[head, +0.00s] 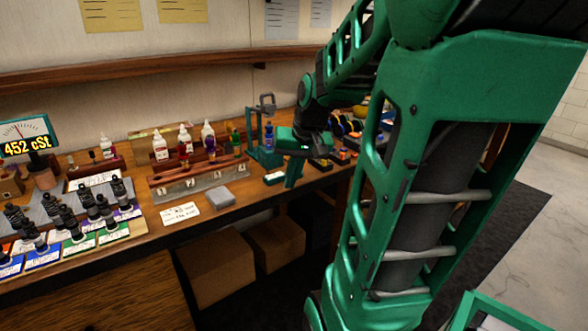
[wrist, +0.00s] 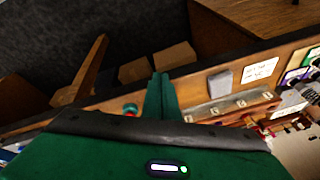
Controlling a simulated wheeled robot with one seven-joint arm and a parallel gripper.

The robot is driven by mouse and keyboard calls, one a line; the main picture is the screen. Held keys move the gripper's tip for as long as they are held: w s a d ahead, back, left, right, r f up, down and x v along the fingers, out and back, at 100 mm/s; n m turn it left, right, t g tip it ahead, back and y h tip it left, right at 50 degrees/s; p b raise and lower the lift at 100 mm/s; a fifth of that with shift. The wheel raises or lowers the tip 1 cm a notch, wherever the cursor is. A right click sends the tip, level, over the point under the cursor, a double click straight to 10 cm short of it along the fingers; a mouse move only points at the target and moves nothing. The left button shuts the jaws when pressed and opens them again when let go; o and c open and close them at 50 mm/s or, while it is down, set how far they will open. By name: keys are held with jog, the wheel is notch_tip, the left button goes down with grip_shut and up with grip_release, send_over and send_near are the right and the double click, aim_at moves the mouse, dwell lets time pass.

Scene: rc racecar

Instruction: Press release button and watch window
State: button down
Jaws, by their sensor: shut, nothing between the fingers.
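My gripper (head: 293,184) is shut and empty, its fingers pointing down near the bench's front edge in the head view. In the wrist view the closed green fingers (wrist: 160,78) stand side by side. A green stand (head: 252,138) holding a blue-bodied part (head: 269,137) stands behind my gripper. I cannot tell which part is the window. A meter (head: 26,137) reads 452 cSt at far left.
White bottles (head: 160,147) stand behind. Several black shocks (head: 62,220) stand at left. Boxes (head: 275,243) sit under the bench.

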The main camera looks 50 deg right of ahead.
jog(key=w+d+r+m+t, duration=0.1)
jog(key=w+d+r+t, duration=0.1)
jog(key=w+d, duration=0.3)
jog(key=w+d+r+m+t, duration=0.1)
jog(key=w+d+r+t, duration=0.2)
jog(key=w+d, duration=0.3)
jog(key=d+r, duration=0.1)
jog(key=d, duration=0.3)
jog(key=shift+d+m+h, duration=0.3)
jog(key=shift+d, duration=0.1)
jog(key=shift+f, duration=0.15)
jog(key=shift+f, duration=4.35)
jog(key=shift+f, duration=0.15)
jog(key=shift+f, duration=0.25)
